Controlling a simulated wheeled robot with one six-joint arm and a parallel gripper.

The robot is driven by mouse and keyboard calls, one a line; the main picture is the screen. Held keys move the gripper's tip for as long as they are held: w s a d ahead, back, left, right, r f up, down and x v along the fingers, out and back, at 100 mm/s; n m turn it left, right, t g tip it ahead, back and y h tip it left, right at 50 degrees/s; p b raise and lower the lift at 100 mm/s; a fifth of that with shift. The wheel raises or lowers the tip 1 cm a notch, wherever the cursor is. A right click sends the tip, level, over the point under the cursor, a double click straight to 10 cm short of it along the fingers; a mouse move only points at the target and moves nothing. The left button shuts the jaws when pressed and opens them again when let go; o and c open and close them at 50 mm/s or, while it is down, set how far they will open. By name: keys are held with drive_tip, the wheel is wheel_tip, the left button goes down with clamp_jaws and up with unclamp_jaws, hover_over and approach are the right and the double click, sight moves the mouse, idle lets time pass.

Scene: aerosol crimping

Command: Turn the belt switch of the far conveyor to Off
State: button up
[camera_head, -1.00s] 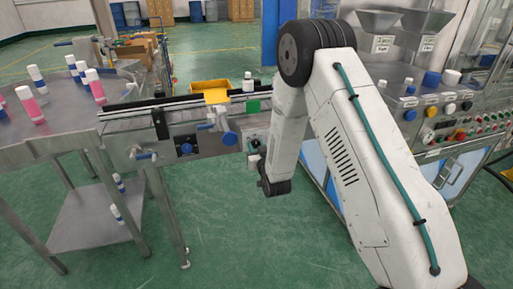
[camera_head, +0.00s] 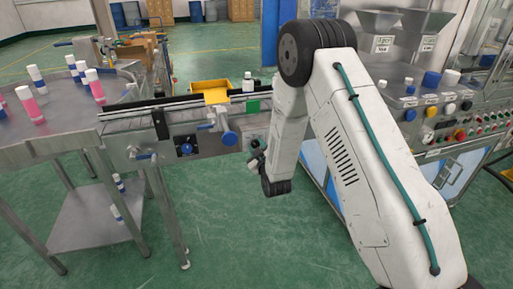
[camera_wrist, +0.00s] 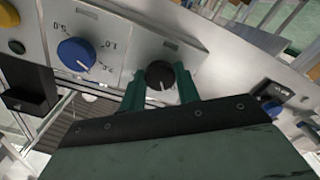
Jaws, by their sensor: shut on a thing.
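The belt switch, a round black knob (camera_wrist: 160,74) with a small pale mark, sits on a light metal plate in the wrist view. The two green fingers of my gripper (camera_wrist: 161,90) stand on either side of it and are shut on it. The setting's labels cannot be read. In the head view my gripper (camera_head: 258,156) is at the front panel of the conveyor (camera_head: 208,139), at its right end, and looks tilted. The switch is largely hidden there.
A blue dial (camera_wrist: 76,54) with a number scale is beside the switch. A round table (camera_head: 50,135) with bottles is at left; a control cabinet (camera_head: 440,150) is at right.

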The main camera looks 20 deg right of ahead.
drive_tip(key=shift+n, duration=1.6)
drive_tip(key=o, duration=1)
drive_tip(key=s, duration=0.8)
drive_tip(key=shift+w, duration=0.1)
